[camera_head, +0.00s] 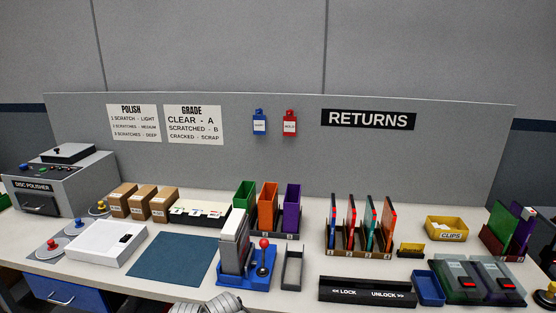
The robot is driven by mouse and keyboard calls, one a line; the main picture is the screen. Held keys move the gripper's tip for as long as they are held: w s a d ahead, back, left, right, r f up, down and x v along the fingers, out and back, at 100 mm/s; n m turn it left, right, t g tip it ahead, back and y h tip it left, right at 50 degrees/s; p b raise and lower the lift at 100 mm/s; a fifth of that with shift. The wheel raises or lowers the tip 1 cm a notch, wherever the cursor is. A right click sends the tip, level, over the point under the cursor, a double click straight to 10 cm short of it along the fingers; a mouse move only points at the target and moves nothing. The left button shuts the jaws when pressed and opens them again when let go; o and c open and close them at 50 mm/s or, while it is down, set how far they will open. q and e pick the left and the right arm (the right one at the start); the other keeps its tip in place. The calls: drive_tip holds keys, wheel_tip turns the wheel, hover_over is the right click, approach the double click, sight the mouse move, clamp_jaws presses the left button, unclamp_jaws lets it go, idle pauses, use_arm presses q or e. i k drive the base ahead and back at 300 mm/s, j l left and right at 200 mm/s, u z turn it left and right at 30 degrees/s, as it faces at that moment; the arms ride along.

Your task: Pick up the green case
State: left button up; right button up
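Several cases stand upright in a dark slotted rack (345,245) below the RETURNS sign. One of them, a thin teal-green case (373,228), stands between red-edged ones. Another green case (499,221) stands in a brown holder at the far right, beside a purple one. A dark green, see-through flat case or device (455,283) lies at the front right. I cannot tell which of these the task means. No gripper fingers show in view. A grey ridged part at the bottom centre edge may be mine.
Green (244,194), orange (267,203) and purple (291,206) bins stand mid-table. A blue press-like stand (237,275), a black LOCK/UNLOCK bar (367,291) and a yellow CLIPS tray (446,230) are nearby. The blue mat (172,257) is bare.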

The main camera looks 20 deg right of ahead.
sight(502, 222)
drive_tip(key=k+l+z, duration=0.1)
drive_tip(key=l, duration=0.35)
drive_tip(key=k+l, duration=0.15)
drive_tip(key=l, duration=0.35)
drive_tip(key=k+l+z, duration=0.15)
drive_tip(key=l, duration=0.3)
drive_tip(key=l+z, duration=0.1)
drive_tip(key=l, duration=0.4)
drive_tip(key=k+l, duration=0.15)
drive_tip(key=l, duration=0.35)
drive_tip(key=z, duration=0.05)
